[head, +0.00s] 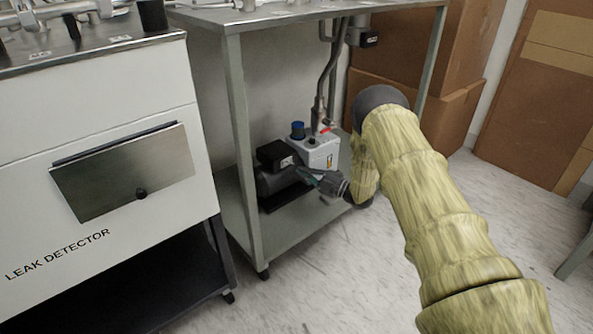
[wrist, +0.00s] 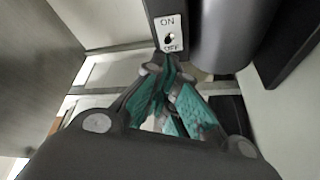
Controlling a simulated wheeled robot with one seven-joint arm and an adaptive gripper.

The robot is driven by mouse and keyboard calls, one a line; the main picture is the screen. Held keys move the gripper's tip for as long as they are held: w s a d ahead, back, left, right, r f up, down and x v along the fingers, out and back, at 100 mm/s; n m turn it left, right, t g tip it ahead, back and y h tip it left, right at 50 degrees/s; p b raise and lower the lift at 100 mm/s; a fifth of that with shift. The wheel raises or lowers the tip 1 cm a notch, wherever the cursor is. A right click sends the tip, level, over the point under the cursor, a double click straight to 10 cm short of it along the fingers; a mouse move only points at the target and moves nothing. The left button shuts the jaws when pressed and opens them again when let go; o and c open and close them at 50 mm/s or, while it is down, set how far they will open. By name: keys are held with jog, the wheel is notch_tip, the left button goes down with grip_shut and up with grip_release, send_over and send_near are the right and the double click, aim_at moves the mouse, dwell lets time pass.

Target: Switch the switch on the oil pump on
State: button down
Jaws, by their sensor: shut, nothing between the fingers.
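The oil pump (head: 318,150) stands on the lower shelf of the cart in the head view, with a black motor body at its left and a blue cap on top. The ON/OFF switch plate (wrist: 168,33) shows in the wrist view, with a small dark toggle at its middle. Which way the toggle points is too small to tell. My gripper (wrist: 168,72) is shut and empty, its teal fingertips just below the plate near the OFF label. I cannot tell whether they touch it. In the head view my gripper (head: 308,175) reaches in beside the motor, its tips partly hard to make out.
The cart's lower shelf (head: 232,205) and front leg (head: 243,150) frame the pump. A metal hose (head: 327,85) rises from it. The leak detector cabinet (head: 95,150) stands at left. Cardboard boxes (head: 395,60) are behind.

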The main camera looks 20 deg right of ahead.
jog(key=v, duration=0.5)
jog(key=shift+w+d, duration=0.3)
jog(key=shift+d, duration=0.2)
jog(key=shift+a+f, duration=0.15)
